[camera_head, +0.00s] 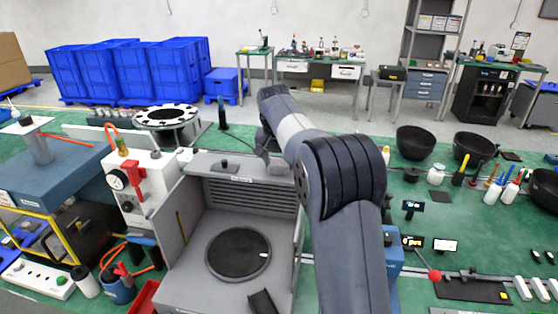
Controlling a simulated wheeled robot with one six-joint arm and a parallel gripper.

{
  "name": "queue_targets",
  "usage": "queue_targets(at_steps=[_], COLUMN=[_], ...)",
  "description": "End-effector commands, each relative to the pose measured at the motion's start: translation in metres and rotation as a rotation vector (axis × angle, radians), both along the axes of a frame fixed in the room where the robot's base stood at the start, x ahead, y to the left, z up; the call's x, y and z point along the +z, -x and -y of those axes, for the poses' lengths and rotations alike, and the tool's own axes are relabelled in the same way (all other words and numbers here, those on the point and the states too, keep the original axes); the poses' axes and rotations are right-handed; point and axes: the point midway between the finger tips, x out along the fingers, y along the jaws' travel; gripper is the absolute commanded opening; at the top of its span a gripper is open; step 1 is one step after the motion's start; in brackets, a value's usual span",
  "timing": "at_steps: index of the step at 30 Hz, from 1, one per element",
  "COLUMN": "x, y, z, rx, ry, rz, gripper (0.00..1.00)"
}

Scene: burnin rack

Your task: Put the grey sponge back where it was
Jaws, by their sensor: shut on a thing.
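My arm rises from the bottom right, bends at its elbow and reaches out over the back edge of an open grey chamber. My gripper (264,143) shows only in part as a small dark shape beyond the chamber's back rim, left of my forearm. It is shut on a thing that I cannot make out. I cannot pick out the grey sponge for sure anywhere in view. The grey chamber (187,250) has a louvred back wall and a dark round plate (238,255) on its floor.
A red-handled press (137,178) stands left of the chamber. A round slotted ring stand (166,117) is behind it. Black bowls (415,143), bottles and brushes crowd the green bench at right. Small displays (412,208) stand near my arm. Green surface shows between them.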

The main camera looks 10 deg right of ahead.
Motion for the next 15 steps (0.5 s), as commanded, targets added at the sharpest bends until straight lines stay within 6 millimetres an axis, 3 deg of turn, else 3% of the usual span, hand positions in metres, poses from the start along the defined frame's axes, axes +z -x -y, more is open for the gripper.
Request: queue_targets(at_steps=[5, 6, 13, 15], x=[-0.0003, -0.0002, 0.0, 0.0], y=[0.0, -0.0001, 0.0, -0.0001], z=[0.0, 0.0, 0.0, 0.0], rx=[0.0, 0.0, 0.0, 0.0], ry=[0.0, 0.0, 0.0, 0.0], rz=[0.0, 0.0, 0.0, 0.0], gripper=[0.35, 0.56, 0.75, 0.75])
